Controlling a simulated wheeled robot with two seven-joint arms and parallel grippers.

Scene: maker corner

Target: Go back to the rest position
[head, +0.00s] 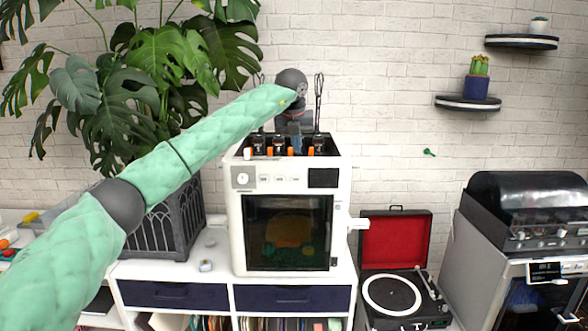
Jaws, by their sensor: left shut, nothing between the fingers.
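My left arm, in a green quilted sleeve, reaches in from the left in the head view. Its dark wrist is bent so that my left gripper (294,143) points down over the open top of a white boxy machine (240,215). The gripper is shut and empty. Its fingertips are small at this distance and partly blend with the dark parts in the machine's top. My right gripper is not in view.
The machine stands on a white cabinet (222,283) with dark blue drawers. A large leafy plant (165,60) in a grey planter stands left, behind my arm. An open red-lidded record player (395,240) and a dark-lidded machine (525,205) stand right. Wall shelves (468,103) hang upper right.

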